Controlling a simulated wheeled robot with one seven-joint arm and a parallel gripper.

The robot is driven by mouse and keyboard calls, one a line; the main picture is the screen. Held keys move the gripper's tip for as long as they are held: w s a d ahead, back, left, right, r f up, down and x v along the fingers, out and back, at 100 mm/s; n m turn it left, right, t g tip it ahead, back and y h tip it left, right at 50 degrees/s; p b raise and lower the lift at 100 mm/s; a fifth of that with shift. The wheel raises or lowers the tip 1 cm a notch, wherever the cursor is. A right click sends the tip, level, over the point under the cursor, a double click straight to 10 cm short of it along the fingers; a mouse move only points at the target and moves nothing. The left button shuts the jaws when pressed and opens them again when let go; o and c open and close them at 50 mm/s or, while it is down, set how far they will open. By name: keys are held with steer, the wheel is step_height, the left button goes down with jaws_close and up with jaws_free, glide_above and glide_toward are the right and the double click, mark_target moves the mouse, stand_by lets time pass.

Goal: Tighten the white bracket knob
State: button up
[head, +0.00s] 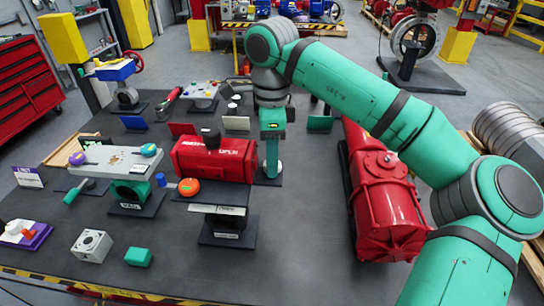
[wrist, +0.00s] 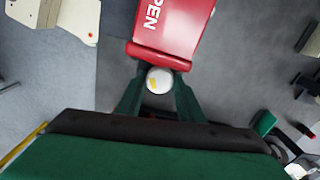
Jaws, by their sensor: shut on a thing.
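The white knob (wrist: 159,80), round with a yellow mark on its face, sits between the fingertips of my gripper (wrist: 159,77) in the wrist view. Both dark green fingers press against its sides. The knob is right beside the end of a red actuator body (wrist: 168,30) with white lettering. In the head view my gripper (head: 272,168) points down at the right end of the same red actuator (head: 212,158). The knob cannot be made out clearly in the head view, as the fingers cover it.
The actuator stands on the dark table (head: 310,260) among several parts. An orange knob (head: 188,187) is at its front left. A large red cylinder (head: 382,200) lies to the right, below my arm. A pale plate (head: 115,160) is at the left.

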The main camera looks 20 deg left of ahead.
steer(key=shift+m, duration=2.8)
steer(key=shift+w, duration=0.1)
steer(key=o, duration=1.1)
steer(key=shift+c, duration=0.2)
step_height(320, 180, up, 11)
steer(key=shift+f, duration=0.1)
